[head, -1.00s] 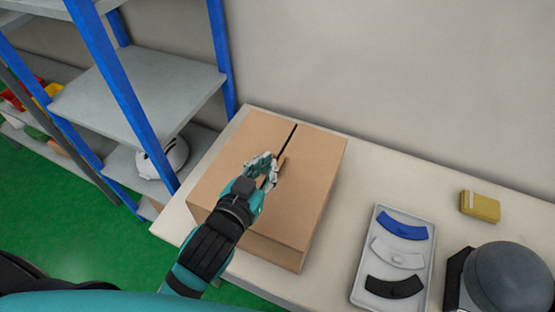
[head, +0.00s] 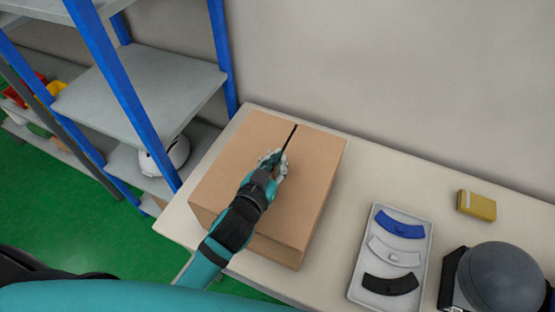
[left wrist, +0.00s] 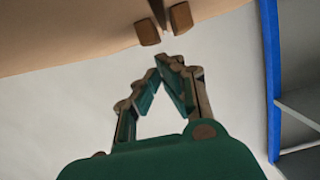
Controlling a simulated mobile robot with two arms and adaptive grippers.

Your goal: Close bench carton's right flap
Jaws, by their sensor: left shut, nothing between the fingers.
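The brown cardboard carton (head: 275,245) stands on the bench against the wall. Its right flap (head: 317,165) and left flap (head: 235,160) both lie about flat over the top, with a narrow dark slit between them. My left gripper (head: 279,157) is at the slit near the middle of the top and hides part of it. In the left wrist view the fingertips (left wrist: 170,62) meet with nothing between them. Two small brown tabs (left wrist: 148,32) sit beside the slit just beyond the tips; I cannot tell whether the tips touch the carton. My right gripper is out of view.
A white tray (head: 428,245) with several curved pieces lies right of the carton. A yellow box (head: 477,205) and a grey dome-shaped object (head: 500,270) are farther right. A blue-post shelf rack (head: 222,50) stands close on the left. Bare bench (head: 350,190) shows between carton and tray.

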